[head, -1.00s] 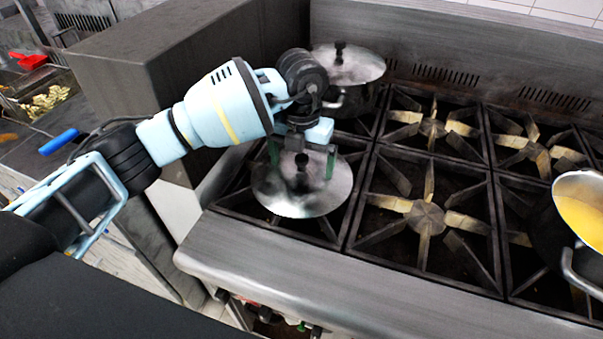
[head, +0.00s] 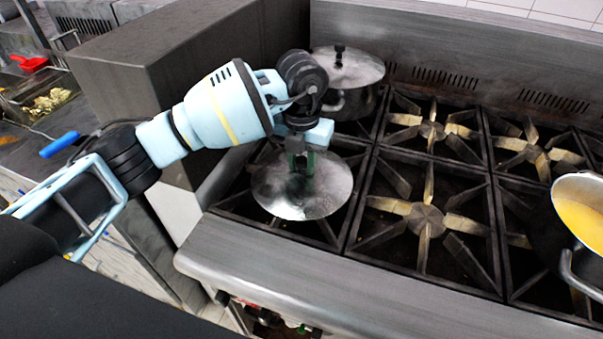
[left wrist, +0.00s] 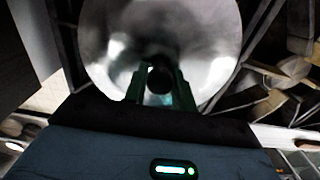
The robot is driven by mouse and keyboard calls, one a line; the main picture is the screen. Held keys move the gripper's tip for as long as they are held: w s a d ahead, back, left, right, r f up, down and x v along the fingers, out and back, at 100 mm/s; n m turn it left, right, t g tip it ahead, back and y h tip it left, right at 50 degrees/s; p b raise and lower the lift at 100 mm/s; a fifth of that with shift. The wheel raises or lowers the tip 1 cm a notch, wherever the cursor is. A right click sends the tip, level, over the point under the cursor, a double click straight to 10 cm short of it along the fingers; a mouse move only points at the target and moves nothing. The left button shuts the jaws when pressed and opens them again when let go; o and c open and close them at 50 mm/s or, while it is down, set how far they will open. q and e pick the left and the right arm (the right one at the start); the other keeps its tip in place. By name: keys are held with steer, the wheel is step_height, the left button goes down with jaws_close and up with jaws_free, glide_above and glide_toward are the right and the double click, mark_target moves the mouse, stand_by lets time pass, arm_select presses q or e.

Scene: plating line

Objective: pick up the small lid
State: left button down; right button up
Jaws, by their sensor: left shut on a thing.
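The small lid (head: 322,194) is a shiny round metal disc with a dark knob, over the front left burner of the stove. My left gripper (head: 300,165) comes down over its middle and is shut on the knob. In the left wrist view the lid (left wrist: 205,35) fills the upper middle, and the dark knob (left wrist: 160,79) sits between the green fingers of my left gripper (left wrist: 160,90). I cannot tell whether the lid touches the burner grate. My right gripper is not in view.
A lidded pot (head: 350,98) stands on the back left burner, close behind my gripper. A pot of yellow liquid (head: 583,215) stands at the right. The middle burners (head: 425,215) are bare. A tall grey block (head: 140,45) stands left of the stove.

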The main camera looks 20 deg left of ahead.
arm_select(q)
steer(key=shift+s+f, duration=0.15)
steer(key=shift+f, duration=0.25)
steer(key=shift+r, duration=0.55)
steer(key=shift+w+r, duration=0.2)
steer(key=shift+r, duration=1.05)
steer(key=s+d+r, duration=0.2)
steer(key=s+d, duration=0.9)
steer(key=shift+d, duration=0.3)
steer(key=shift+f, duration=0.1)
